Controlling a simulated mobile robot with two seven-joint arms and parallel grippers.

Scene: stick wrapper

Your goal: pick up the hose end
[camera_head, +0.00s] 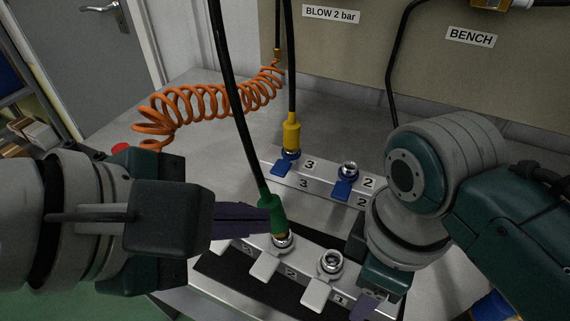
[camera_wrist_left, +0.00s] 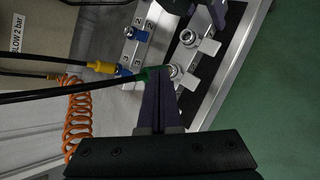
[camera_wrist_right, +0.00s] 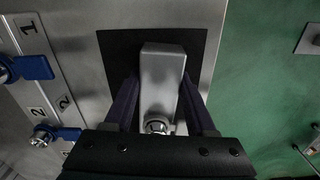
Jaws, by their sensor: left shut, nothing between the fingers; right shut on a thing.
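A green hose end (camera_head: 272,213) on a black hose stands upright at a port of the front manifold block (camera_head: 291,272), which has white levers. My left gripper (camera_head: 262,218) is shut and empty, its purple fingertips right beside the green end; whether they touch it I cannot tell. The left wrist view also shows the green end (camera_wrist_left: 143,75) just past the closed fingertips. A yellow hose end (camera_head: 291,132) on another black hose sits in the rear manifold block (camera_head: 270,158). My right gripper (camera_wrist_right: 160,88) has its fingers either side of the front block's end and is shut on it.
An orange coiled hose (camera_head: 200,101) hangs at the back left. A bare port (camera_head: 330,261) stands right of the green end, and another bare port (camera_head: 348,170) on the rear block. A dark mat (camera_head: 222,270) lies under the front block.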

